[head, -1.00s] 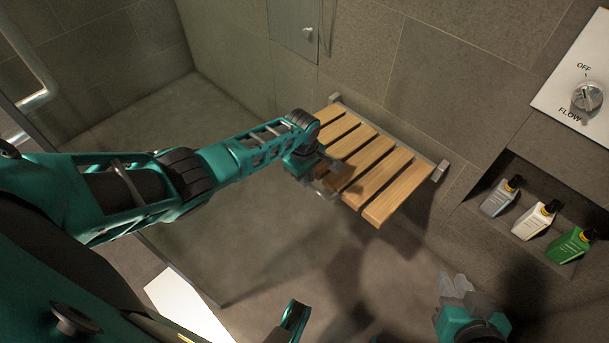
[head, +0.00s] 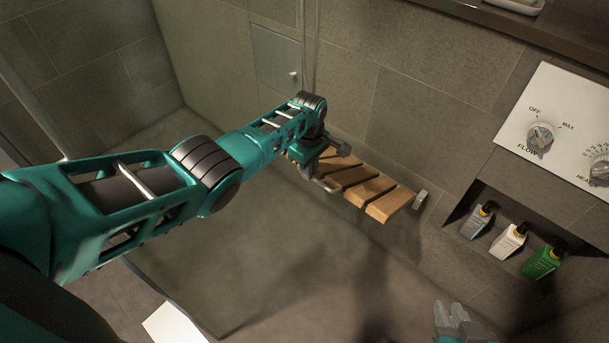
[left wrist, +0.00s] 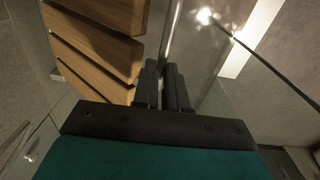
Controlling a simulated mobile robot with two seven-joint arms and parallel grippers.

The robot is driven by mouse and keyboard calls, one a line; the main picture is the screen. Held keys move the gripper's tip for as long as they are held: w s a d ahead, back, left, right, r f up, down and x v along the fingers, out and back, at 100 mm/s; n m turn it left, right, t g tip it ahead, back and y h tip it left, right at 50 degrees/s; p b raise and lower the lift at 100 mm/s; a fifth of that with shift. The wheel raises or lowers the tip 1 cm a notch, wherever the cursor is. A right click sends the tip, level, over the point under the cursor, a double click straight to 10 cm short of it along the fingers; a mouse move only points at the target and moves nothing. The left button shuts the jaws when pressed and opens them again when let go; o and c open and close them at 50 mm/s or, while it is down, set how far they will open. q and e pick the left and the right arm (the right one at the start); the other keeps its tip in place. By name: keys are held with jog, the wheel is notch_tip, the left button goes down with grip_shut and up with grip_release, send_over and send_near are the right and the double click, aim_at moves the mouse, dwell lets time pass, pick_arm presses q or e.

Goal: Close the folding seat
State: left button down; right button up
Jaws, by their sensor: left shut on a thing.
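The folding seat (head: 372,188) has wooden slats and is mounted low on the tiled shower wall. It is tilted, its front edge raised. My left gripper (head: 322,186) is at the seat's front left part, and my arm hides the seat's left end. In the left wrist view the fingers (left wrist: 164,88) are close together, with the slats (left wrist: 98,42) just left of them. The gripper is shut on the seat; the exact contact is hard to see. My right gripper (head: 452,318) is at the bottom edge, away from the seat, its finger gap unclear.
A niche right of the seat holds a grey bottle (head: 476,222), a white bottle (head: 508,241) and a green bottle (head: 543,262). A control panel (head: 565,125) with knobs is above it. A glass pane edge (head: 168,300) runs at lower left. The floor before the seat is clear.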

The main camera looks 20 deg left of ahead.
pick_arm(q)
jog(key=shift+w+d+r+t, duration=0.2)
jog(key=shift+w+d+r, duration=0.1)
jog(key=shift+w, duration=0.15)
jog(key=shift+w+d+r+t, duration=0.2)
jog(key=shift+w+d+r, duration=0.1)
jog(key=shift+w, duration=0.15)
jog(key=c, duration=1.4)
grip_release()
jog(key=shift+w+f, duration=0.2)
jog(key=shift+f, duration=0.05)
jog(key=shift+o, duration=1.2)
notch_tip(320, 180, up, 12)
jog(key=s+p, duration=0.1)
jog(key=p, duration=0.4)
jog(key=shift+s+a+r+p, duration=0.2)
jog(key=shift+a+r+p, duration=0.05)
jog(key=shift+a+p, duration=0.2)
